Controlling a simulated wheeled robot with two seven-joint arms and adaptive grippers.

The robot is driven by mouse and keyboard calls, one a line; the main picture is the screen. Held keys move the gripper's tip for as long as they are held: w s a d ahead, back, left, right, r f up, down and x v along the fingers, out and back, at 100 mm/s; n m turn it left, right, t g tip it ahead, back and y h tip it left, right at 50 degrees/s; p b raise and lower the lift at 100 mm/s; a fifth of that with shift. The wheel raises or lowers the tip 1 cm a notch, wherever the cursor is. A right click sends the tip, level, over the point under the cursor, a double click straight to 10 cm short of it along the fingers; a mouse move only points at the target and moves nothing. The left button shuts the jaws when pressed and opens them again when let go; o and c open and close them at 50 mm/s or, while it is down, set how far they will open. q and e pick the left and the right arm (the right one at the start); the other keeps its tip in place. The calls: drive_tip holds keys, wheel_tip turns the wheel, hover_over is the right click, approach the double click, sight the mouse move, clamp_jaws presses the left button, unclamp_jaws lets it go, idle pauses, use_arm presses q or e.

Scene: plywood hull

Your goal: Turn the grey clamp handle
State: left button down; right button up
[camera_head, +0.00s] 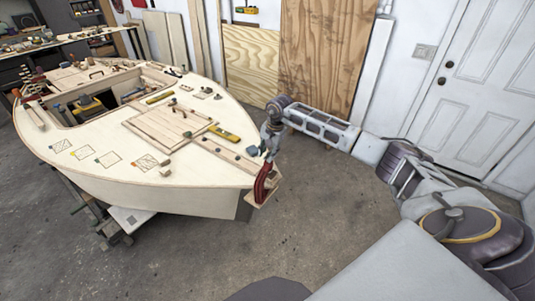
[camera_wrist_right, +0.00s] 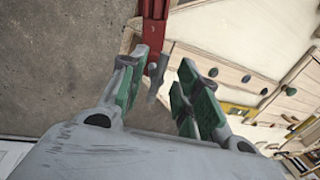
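A red clamp (camera_head: 263,183) is fixed at the pointed tip of the plywood hull (camera_head: 150,192). Its red bar (camera_wrist_right: 154,32) also shows at the top of the right wrist view. The grey clamp handle (camera_wrist_right: 155,78) is a thin bar at the clamp's end, seen between the fingers of my right gripper (camera_wrist_right: 158,76). These green-padded fingers are apart, with visible gaps on both sides of the handle. In the head view my right gripper (camera_head: 269,147) points down just above the clamp; the handle is too small to make out there. My left gripper is in neither view.
A wooden panel (camera_head: 165,128), a yellow level (camera_head: 223,134) and small tools lie on the hull's deck. A workbench stands behind at the left. Plywood sheets (camera_head: 325,55) lean on the wall, beside a white door (camera_head: 488,90). The concrete floor before the hull is clear.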

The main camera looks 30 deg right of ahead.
drive_tip(key=shift+w+f, duration=0.15)
drive_tip(key=shift+f, duration=0.6)
clamp_jaws()
drive_tip(key=shift+m+b, duration=0.3)
drive_tip(key=shift+m, duration=0.3)
